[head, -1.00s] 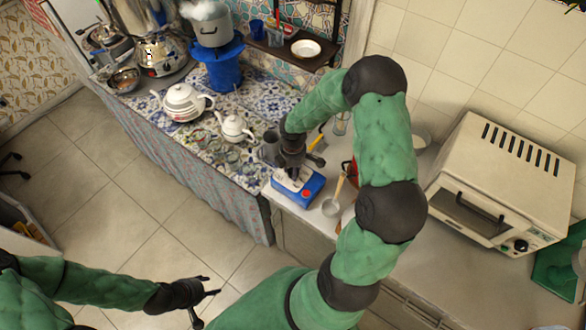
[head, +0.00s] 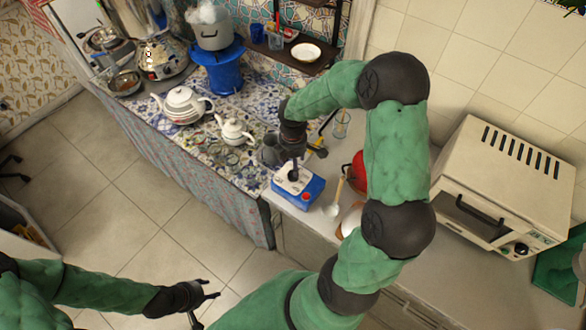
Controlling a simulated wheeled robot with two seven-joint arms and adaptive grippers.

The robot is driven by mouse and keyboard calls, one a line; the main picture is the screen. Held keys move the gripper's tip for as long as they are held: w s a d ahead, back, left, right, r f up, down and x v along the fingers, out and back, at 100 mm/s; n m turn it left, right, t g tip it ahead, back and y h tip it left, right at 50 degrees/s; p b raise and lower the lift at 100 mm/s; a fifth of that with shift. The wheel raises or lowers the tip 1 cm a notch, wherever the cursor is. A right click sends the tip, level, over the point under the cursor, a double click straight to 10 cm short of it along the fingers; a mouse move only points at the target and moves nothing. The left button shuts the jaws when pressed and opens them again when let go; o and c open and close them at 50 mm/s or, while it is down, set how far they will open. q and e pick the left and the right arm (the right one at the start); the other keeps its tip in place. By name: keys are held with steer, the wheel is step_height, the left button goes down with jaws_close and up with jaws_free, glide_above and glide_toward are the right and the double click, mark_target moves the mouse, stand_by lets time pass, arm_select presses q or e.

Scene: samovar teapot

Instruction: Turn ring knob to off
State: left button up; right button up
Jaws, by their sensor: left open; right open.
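A blue and white box-shaped device (head: 306,193) with a small red spot on its front sits near the front edge of the light counter. My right gripper (head: 305,165) is open and points down, just above its white top. One dark fingertip overlaps that top in the picture; I cannot tell whether it touches. No ring knob can be made out clearly; the gripper may cover it. A blue stove (head: 222,78) stands farther back with a steaming pot (head: 212,30) on it. My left gripper (head: 207,306) is open and empty over the floor at the bottom.
Two white teapots (head: 182,106) (head: 234,132) and glasses stand on the patterned counter, left of my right gripper. A wooden-handled ladle (head: 335,200) and a red object (head: 358,168) lie to its right. A white toaster oven (head: 505,185) stands farther right.

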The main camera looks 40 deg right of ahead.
step_height(320, 180, up, 5)
steer(key=shift+r, duration=0.1)
stand_by(0.7)
steer(key=s+a+f+m+y, duration=0.15)
steer(key=a+f+m, duration=0.25)
steer(key=a+f, duration=0.6)
steer(key=s+a+f+m+y, duration=0.3)
steer(key=s+a+f+m, duration=0.95)
steer(key=f, duration=0.25)
step_height(320, 180, down, 9)
steer(key=w+a+n+b, duration=0.1)
steer(key=a+b, duration=0.1)
steer(key=b, duration=0.8)
steer(key=shift+a+n+b, duration=0.15)
steer(key=shift+n+b, duration=0.2)
steer(key=shift+b, duration=0.05)
